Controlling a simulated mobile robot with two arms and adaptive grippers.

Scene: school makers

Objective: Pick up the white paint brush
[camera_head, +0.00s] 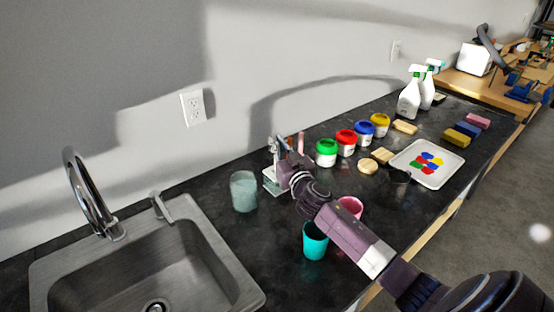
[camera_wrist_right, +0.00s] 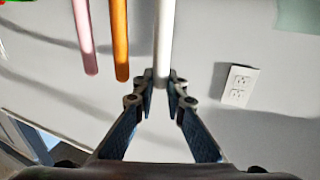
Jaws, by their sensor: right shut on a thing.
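My right gripper (camera_wrist_right: 161,92) is shut on the white paint brush (camera_wrist_right: 164,40). Its pale handle runs up from between the fingertips in the right wrist view. A pink handle (camera_wrist_right: 83,35) and an orange handle (camera_wrist_right: 120,40) stand beside it, apart from the fingers. In the head view my right gripper (camera_head: 281,150) is over a small clear holder (camera_head: 273,187) near the wall and mostly hides the brushes. A pink handle (camera_head: 301,142) shows just right of it. I cannot tell whether the white brush touches the holder. My left gripper is not in view.
A cloudy glass (camera_head: 243,191) stands left of the gripper. A teal cup (camera_head: 315,241) and a pink cup (camera_head: 350,206) stand near my right arm. Paint jars (camera_head: 346,142) and a paint tray (camera_head: 407,152) lie to the right. The sink (camera_head: 150,265) is at left.

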